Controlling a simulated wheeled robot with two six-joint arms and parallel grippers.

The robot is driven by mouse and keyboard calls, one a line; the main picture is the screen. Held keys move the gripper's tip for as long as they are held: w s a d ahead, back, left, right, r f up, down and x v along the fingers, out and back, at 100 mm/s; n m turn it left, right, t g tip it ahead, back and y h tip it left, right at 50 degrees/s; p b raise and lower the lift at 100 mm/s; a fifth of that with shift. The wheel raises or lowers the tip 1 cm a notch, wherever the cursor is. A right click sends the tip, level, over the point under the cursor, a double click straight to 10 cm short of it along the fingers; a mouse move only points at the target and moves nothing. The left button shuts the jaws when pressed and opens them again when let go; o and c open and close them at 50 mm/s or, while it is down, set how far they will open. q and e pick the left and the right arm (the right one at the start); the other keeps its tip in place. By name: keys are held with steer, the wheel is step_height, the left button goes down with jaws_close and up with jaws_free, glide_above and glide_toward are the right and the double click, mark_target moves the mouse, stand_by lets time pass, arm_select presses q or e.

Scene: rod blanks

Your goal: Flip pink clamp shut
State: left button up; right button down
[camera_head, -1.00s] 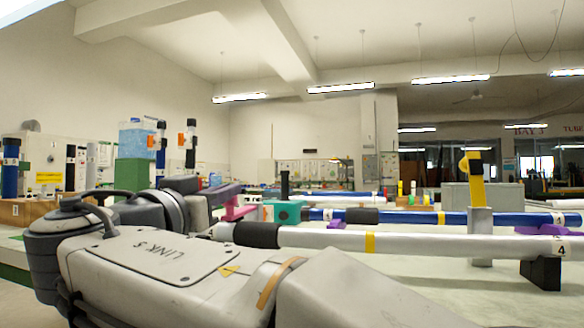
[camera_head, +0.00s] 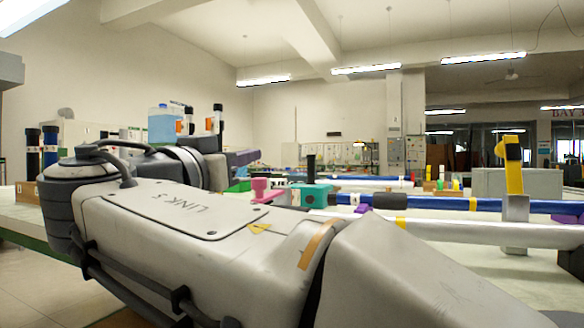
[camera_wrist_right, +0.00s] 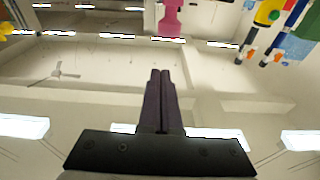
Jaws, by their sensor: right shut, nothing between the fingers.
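The pink clamp (camera_head: 266,191) stands beyond my right arm, next to the teal clamp (camera_head: 312,194). Its upper part is a short pink knob; its lower part is partly hidden by my arm, so I cannot tell whether it is shut. It also shows upside down at the top of the right wrist view (camera_wrist_right: 172,16). My right gripper (camera_head: 252,156) has dark purple fingers held together, above and left of the pink clamp and apart from it in the picture. In the right wrist view the fingers (camera_wrist_right: 160,74) are shut and empty. My left gripper is not in view.
A white rod (camera_head: 450,231) and a blue rod (camera_head: 450,203) run to the right. A yellow clamp handle (camera_head: 513,165) stands upright by them. A blue-liquid container (camera_head: 164,124) and dark-capped rods (camera_head: 50,147) stand at the left. The air above the rods is clear.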

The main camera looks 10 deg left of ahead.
steer(key=s+a+f+b, duration=0.1)
steer(key=s+f+b, duration=0.2)
steer(key=s, duration=0.4)
steer(key=shift+a+f+b, duration=0.2)
steer(key=shift+a+b, duration=0.15)
steer(key=shift+r, duration=0.1)
